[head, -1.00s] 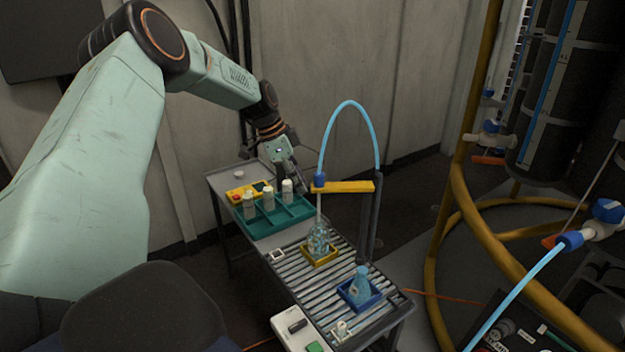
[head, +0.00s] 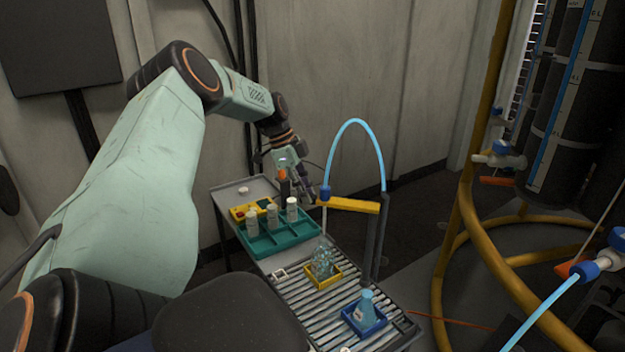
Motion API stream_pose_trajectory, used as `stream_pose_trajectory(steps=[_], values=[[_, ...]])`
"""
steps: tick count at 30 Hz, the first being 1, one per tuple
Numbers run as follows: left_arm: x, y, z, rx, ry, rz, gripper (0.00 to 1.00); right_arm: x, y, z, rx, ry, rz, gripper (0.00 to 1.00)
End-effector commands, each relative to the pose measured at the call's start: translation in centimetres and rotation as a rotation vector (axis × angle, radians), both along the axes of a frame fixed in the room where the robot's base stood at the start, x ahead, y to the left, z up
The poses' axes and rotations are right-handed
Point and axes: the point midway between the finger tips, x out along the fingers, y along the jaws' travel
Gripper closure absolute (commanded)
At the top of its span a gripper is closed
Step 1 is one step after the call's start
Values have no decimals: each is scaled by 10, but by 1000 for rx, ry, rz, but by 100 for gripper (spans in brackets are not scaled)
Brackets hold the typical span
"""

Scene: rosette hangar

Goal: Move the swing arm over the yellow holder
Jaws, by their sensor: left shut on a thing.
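The swing arm (head: 350,205) is a yellow bar on a dark upright post. Its free end carries a blue fitting with a thin tube hanging down and a light-blue hose looping above. My left gripper (head: 309,194) is shut on the swing arm's free end, whose grip point is partly hidden. The yellow holder (head: 337,283) sits on the roller bed and holds a clear flask (head: 322,260). In the picture the tube hangs above the flask; I cannot tell whether it is exactly over the holder in depth. My right gripper is not in view.
A blue holder (head: 377,328) with a blue flask (head: 366,306) stands nearer on the rollers. A green rack (head: 262,248) with several white bottles and a small yellow tray (head: 237,213) are at the left. Yellow pipes (head: 470,250) stand at the right.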

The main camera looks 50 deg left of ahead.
Motion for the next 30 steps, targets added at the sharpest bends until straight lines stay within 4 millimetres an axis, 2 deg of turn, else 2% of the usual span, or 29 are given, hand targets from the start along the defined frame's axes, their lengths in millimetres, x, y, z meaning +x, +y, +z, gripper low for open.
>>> stream_pose_trajectory(steps=[17, 18, 25, 30], values=[[-4, 2, -1, -8, 2, -5, 100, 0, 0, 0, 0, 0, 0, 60], [-4, 2, -1, -8, 2, -5, 77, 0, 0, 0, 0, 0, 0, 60], [-2, 2, -1, -4, 2, -7, 58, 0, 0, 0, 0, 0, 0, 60], [-2, 3, 0, -3, 0, -6, 57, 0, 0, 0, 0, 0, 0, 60]])
